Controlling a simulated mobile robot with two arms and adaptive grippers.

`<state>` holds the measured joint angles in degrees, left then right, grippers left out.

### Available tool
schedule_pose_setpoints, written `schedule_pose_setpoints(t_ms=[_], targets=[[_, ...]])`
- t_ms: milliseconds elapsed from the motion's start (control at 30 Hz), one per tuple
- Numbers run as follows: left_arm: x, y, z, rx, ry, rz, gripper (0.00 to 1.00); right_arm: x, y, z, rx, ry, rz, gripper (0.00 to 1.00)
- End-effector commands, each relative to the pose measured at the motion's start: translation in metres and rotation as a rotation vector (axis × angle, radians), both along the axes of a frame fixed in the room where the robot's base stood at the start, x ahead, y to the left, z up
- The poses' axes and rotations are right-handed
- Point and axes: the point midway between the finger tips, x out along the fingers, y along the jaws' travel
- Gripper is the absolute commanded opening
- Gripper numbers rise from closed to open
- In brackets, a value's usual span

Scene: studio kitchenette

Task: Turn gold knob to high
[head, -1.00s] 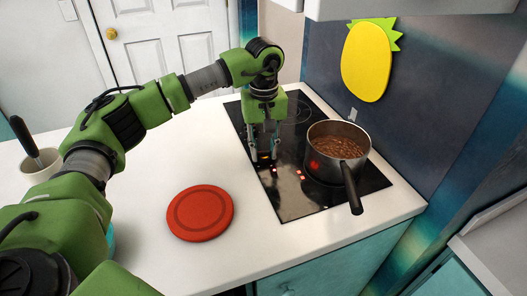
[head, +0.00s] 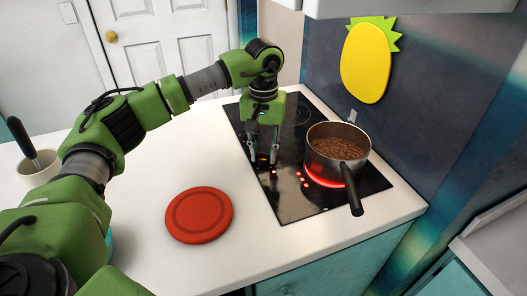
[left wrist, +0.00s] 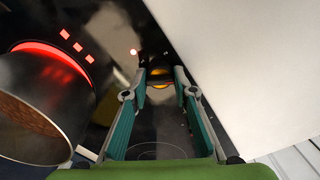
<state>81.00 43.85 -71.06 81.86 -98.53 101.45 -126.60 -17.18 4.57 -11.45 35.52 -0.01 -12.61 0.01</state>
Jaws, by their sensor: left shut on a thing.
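The gold knob (left wrist: 159,84) sits at the left edge of the black cooktop (head: 318,202), between my left gripper's fingertips in the left wrist view. My left gripper (head: 263,160) points down over that edge and is shut on the knob; its fingers also show in the left wrist view (left wrist: 160,76). In the head view the fingers largely hide the knob. Red marker lights (head: 303,179) glow on the cooktop, and a bright red ring (head: 322,180) glows under the pot. My right gripper is out of view.
A metal pot (head: 325,160) of brown food stands on the glowing burner, its dark handle (head: 352,190) pointing toward the front. A red round mat (head: 199,214) lies on the white counter (head: 160,160). A mug (head: 40,168) stands far left.

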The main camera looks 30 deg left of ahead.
Motion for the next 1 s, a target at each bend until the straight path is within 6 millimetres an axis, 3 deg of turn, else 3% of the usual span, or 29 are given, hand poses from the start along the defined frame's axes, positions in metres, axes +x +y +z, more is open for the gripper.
schedule_pose_setpoints(t_ms=[167, 200, 267, 667, 1000], targets=[[-0.005, -0.002, -0.006, -0.001, 0.019, -0.005, 0.04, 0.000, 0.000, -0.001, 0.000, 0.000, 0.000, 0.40], [-0.005, -0.002, -0.006, -0.001, 0.019, -0.005, 0.33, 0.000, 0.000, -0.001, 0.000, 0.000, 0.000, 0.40], [-0.004, -0.002, -0.006, 0.000, 0.018, -0.005, 0.43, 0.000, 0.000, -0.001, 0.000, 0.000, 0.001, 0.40], [-0.001, -0.001, 0.004, -0.001, 0.005, 0.000, 0.43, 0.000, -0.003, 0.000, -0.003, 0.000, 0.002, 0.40], [-0.001, -0.002, 0.057, -0.002, 0.007, -0.002, 0.43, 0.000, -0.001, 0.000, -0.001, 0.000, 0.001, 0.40]])
